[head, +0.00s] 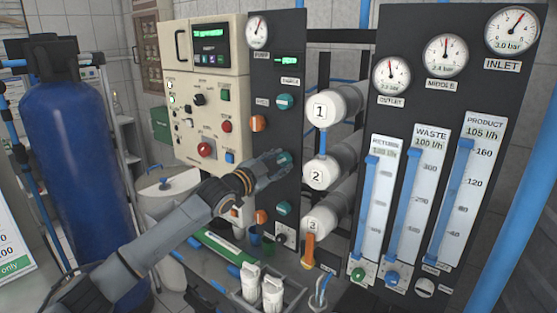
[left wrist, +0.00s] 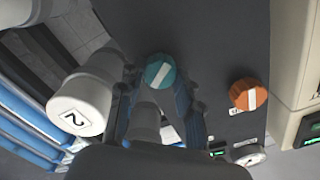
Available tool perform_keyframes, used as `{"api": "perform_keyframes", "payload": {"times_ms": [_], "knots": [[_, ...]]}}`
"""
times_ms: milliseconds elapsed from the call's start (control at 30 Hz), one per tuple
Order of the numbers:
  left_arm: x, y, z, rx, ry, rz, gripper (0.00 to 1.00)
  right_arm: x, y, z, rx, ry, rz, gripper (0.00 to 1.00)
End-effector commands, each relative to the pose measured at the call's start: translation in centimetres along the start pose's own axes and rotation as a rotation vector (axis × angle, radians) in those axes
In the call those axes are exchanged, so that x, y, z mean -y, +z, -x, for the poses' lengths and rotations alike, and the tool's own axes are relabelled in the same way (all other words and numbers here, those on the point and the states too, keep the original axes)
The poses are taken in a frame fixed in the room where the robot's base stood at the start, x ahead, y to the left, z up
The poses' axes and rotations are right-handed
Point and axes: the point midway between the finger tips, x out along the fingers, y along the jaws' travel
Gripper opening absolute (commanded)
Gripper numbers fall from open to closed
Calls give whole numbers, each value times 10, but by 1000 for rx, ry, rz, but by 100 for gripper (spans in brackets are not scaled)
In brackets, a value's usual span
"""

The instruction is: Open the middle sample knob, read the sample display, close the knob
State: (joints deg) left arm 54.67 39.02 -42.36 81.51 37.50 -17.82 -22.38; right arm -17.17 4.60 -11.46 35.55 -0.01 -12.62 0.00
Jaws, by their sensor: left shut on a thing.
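The middle sample knob (left wrist: 159,71) is teal with a white bar that looks diagonal in the left wrist view. In the head view it is mostly hidden behind my left gripper (head: 275,164). In the left wrist view the fingers of my left gripper (left wrist: 160,88) are on both sides of the knob and shut on it. The sample display (head: 290,61) is a small green-lit screen high on the dark panel; its digits are too small to read. An upper teal knob (head: 285,102) and a lower teal knob (head: 284,208) are free. My right gripper is not in view.
Orange knobs (head: 258,123) stand left of the teal ones. White-capped membrane tubes (head: 318,174), numbered 1 to 3, jut out to the right. A beige control cabinet (head: 205,95) is at left, a blue tank (head: 75,170) farther left. Bottles (head: 272,294) stand low in front.

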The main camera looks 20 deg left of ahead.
Motion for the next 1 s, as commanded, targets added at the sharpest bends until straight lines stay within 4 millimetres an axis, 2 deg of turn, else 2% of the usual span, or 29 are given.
{"api": "perform_keyframes", "payload": {"times_ms": [100, 500, 700, 1000], "knots": [[2, -2, 0, 2, 1, -111, 3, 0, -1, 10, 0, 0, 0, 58], [1, -1, 0, 1, 2, -448, 3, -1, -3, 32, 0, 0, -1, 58], [0, 0, 0, 1, 1, -559, 3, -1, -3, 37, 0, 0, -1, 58], [-1, 1, 0, 1, 1, -637, 3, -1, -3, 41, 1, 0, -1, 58]]}}
